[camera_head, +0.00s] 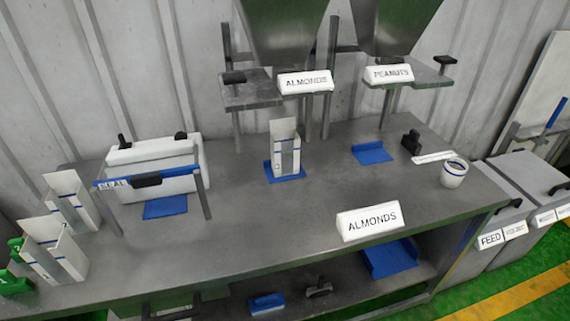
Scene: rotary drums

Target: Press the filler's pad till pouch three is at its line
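Two metal hoppers hang above the table; the left one (285,30) has an ALMONDS sign (305,81) below it and the right one (392,22) a PEANUTS sign (389,75). A black pad (233,77) sits on a bracket left of the ALMONDS sign, another (444,60) on a bracket right of the PEANUTS sign. One open white pouch (285,152) with a blue line stands upright on a blue mat under the almonds hopper. Two similar pouches (72,202) (55,250) stand at the table's left end. I cannot read pouch numbers or see fill levels. Neither gripper is in view.
A white machine (155,165) with a blue front bar stands back left. A blue mat (371,153) under the peanuts hopper is empty. A white cup (454,172) stands at right. An ALMONDS block (368,221) sits at the front edge. Green items (15,284) lie far left. The middle front is clear.

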